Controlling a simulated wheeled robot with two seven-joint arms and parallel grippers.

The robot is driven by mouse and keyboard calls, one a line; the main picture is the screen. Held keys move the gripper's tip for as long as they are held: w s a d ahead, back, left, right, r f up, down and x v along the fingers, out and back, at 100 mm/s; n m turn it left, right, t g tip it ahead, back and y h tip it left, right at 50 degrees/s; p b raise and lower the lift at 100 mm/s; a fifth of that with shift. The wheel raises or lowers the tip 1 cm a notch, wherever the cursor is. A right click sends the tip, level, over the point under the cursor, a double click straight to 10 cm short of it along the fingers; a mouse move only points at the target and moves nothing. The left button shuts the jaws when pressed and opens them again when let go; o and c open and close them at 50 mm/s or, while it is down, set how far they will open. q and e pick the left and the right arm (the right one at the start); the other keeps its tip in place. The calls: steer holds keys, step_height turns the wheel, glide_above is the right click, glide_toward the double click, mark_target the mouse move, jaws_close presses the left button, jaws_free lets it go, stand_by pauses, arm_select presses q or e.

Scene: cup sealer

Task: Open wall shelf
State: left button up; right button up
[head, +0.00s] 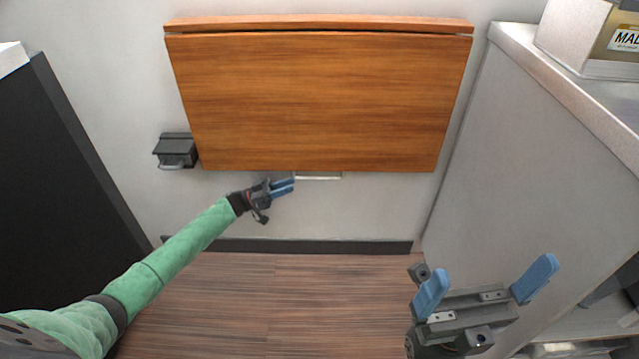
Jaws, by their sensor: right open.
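The wall shelf (320,100) is a brown wooden panel folded down against the white wall, hinged along its top strip. A pale metal strip (319,176) shows just below the middle of its lower edge. My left gripper (292,185) is at that lower edge, just left of the strip's middle, with its blue fingers close together and pointing right. Whether they touch the panel or strip, or hold anything, I cannot tell. My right gripper (488,281) is at the lower right, in front of the right-hand counter, with its blue fingers wide apart and nothing between them.
A dark grey box (176,150) is on the wall left of the panel. A black cabinet (60,165) stands at the left. A white counter (540,130) with a box (590,40) on top stands at the right. The wooden floor (300,300) between them is clear.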

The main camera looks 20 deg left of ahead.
mark_target(308, 179)
arm_select(q)
steer(key=shift+b+x, duration=0.4)
steer(key=shift+x, duration=3.5)
steer(key=shift+c, duration=0.2)
jaws_close()
